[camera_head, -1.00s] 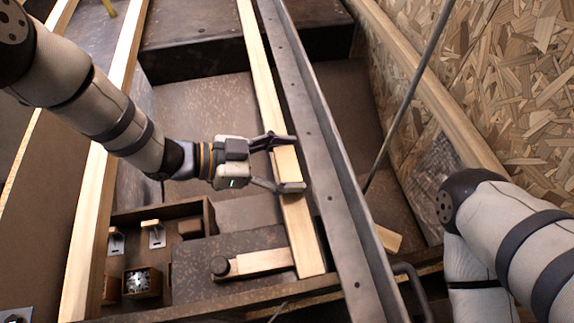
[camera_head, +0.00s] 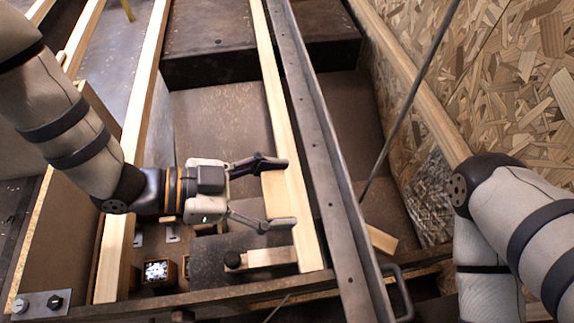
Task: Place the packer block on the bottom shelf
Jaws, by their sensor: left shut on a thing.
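My left gripper (camera_head: 277,194) comes in from the left and is shut on a pale wooden block, which I take to be the packer block (camera_head: 277,196). One finger is at the block's far end and the other at its near end. In the picture the block overlaps the long pale timber strip (camera_head: 279,120); I cannot tell whether they touch. I cannot tell which surface is the bottom shelf. My right arm shows at the right edge, but its gripper is out of view.
A grey metal rail (camera_head: 325,150) runs beside the timber strip. A short wooden piece with a dark knob (camera_head: 268,258) lies below the gripper. Another wood offcut (camera_head: 381,239) lies right of the rail. A dark rod (camera_head: 412,95) slants before the chipboard wall (camera_head: 520,85).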

